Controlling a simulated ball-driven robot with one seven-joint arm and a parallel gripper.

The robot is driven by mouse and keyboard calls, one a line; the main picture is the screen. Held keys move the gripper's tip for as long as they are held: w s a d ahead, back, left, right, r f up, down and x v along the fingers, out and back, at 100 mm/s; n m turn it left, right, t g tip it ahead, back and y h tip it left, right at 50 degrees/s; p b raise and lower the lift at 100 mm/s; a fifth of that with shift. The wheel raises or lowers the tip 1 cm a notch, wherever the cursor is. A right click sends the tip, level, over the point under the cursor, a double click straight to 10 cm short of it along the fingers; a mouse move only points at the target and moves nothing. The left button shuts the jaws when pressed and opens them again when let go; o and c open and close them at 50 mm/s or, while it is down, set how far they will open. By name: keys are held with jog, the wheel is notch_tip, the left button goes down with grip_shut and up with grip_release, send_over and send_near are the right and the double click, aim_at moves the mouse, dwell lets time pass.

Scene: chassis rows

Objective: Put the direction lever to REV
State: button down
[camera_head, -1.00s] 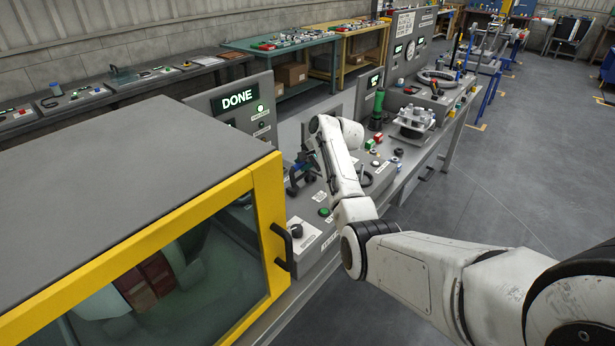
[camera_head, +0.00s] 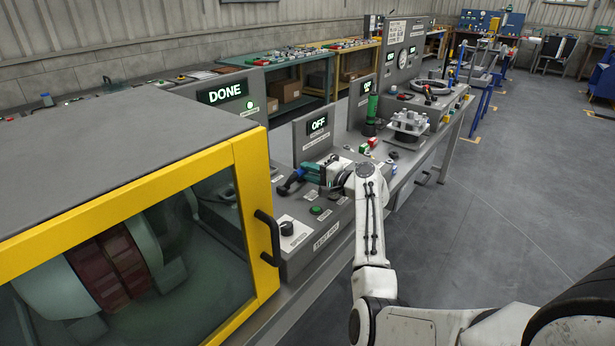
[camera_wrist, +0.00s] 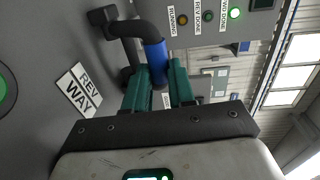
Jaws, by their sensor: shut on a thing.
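The direction lever, a dark bent bar with a blue grip (camera_wrist: 154,58), rises from the grey panel in the wrist view. Its blue grip (camera_head: 289,186) also shows in the head view, on the sloped console. My gripper (camera_wrist: 158,78) has teal fingers on both sides of the blue grip and is shut on it. In the head view my gripper (camera_head: 308,174) reaches the lever from the right. A white label (camera_wrist: 85,89) reading REV WAY lies on the panel beside the lever. Which end position the lever is in I cannot tell.
The OFF display (camera_head: 318,124) stands behind the lever, and a DONE display (camera_head: 226,93) is farther left. A black knob (camera_head: 287,228) and a green button (camera_head: 316,210) sit close by. A yellow-framed cabinet (camera_head: 258,190) fills the left. Open floor (camera_head: 520,200) lies right.

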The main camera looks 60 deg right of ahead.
jog(key=shift+s+a+f, duration=0.1)
jog(key=shift+s+f, duration=0.15)
jog(key=shift+f, duration=0.4)
jog(key=c, duration=1.3)
grip_release()
jog(key=o, duration=0.3)
jog(key=shift+r, duration=0.1)
jog(key=shift+o, duration=0.2)
jog(key=shift+w, duration=0.1)
jog(key=shift+r, duration=0.1)
jog(key=shift+s, duration=0.2)
jog(key=b+v, duration=0.1)
jog(key=v, duration=0.9)
jog(key=shift+s, duration=0.25)
